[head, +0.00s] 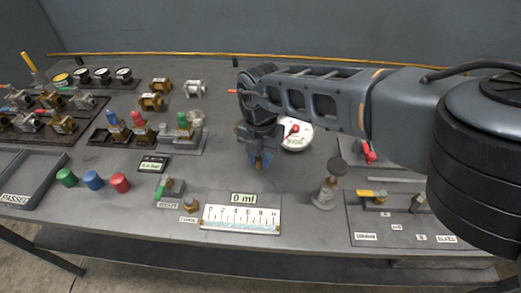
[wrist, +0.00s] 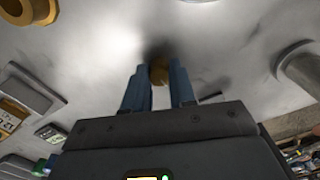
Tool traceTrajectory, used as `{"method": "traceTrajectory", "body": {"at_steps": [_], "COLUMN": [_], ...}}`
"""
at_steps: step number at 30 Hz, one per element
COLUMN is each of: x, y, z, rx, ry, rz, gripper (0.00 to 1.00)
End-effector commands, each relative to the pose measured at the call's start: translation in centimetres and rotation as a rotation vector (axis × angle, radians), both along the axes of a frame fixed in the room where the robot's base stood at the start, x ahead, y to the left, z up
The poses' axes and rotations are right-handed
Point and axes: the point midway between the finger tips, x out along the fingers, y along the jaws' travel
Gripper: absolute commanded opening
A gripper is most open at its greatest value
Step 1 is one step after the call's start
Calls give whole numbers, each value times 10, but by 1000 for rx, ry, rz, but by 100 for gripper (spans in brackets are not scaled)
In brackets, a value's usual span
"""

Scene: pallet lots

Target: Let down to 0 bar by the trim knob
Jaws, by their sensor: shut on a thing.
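My gripper (head: 259,165) points down at the bench near its middle. Its blue fingers (wrist: 160,87) are shut on a small brass knob (wrist: 158,69), which shows between them in the wrist view. Only part of this knob is visible, and no label for it can be read. A small dark display (head: 152,165) with green digits lies left of the gripper, too small to read surely.
A white scale plate (head: 240,217) and a "0 ml" display (head: 243,198) lie in front of the gripper. A brass knob (head: 190,204) stands left of the plate, and a metal post (head: 326,194) right of it. Red, blue and green caps and several valve fittings fill the left.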

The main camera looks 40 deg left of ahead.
Motion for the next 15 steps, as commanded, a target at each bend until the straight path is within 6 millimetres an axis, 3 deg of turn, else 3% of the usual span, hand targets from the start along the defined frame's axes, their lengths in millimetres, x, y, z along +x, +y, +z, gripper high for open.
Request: {"method": "traceTrajectory", "body": {"at_steps": [15], "x": [1], "y": [0], "z": [1], "rx": [0], "ry": [-1], "rz": [-129], "gripper": [0]}}
